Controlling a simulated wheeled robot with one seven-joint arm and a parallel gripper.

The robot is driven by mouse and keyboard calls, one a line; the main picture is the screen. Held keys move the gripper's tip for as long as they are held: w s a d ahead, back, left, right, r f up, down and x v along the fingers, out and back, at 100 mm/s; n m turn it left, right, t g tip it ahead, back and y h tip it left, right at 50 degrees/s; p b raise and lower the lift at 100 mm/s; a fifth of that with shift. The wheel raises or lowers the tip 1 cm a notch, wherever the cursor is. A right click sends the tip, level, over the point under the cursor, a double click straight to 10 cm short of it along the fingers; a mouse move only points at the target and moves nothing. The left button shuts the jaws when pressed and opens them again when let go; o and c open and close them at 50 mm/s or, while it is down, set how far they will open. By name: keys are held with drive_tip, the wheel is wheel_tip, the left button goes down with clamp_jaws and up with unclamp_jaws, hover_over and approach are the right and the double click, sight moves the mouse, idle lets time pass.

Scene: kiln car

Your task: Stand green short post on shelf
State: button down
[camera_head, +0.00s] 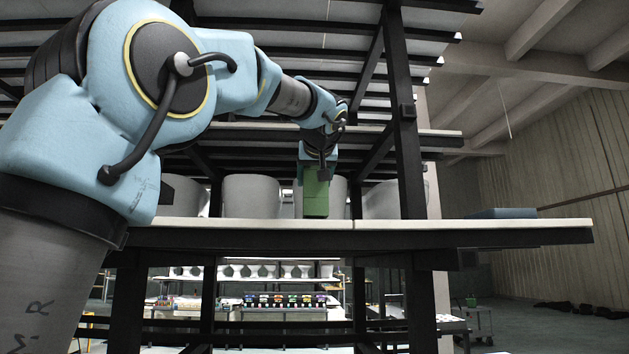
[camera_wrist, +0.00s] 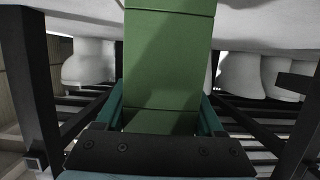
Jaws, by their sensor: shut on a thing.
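The green short post (camera_head: 316,195) is upright in the head view, at the front edge of the pale shelf (camera_head: 480,224). Its lower end is at or just above the shelf surface; I cannot tell if it touches. My gripper (camera_head: 318,168) comes down from above and is shut on the post's upper part. In the wrist view the green post (camera_wrist: 165,60) fills the middle, between the two teal fingers of my gripper (camera_wrist: 163,115). The pale shelf (camera_wrist: 275,25) also shows at the top of the wrist view.
Large white vessels stand behind the post, one (camera_head: 251,196) to its left. A dark upright (camera_head: 408,120) of the rack stands to its right. A flat blue-grey block (camera_head: 501,213) lies on the shelf's right end. Another shelf level (camera_head: 440,133) is above.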

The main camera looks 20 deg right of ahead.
drive_tip(key=shift+f+b, duration=0.55)
drive_tip(key=shift+b, duration=0.2)
idle(1.1)
drive_tip(key=shift+c, duration=1.5)
unclamp_jaws()
drive_tip(key=o, duration=0.3)
drive_tip(key=shift+f, duration=0.1)
drive_tip(key=shift+f, duration=0.1)
drive_tip(key=shift+s, duration=0.2)
drive_tip(key=b+v, duration=0.3)
drive_tip(key=v, duration=0.4)
drive_tip(key=shift+s+r, duration=0.25)
drive_tip(key=shift+s, duration=0.1)
drive_tip(key=shift+a, duration=0.1)
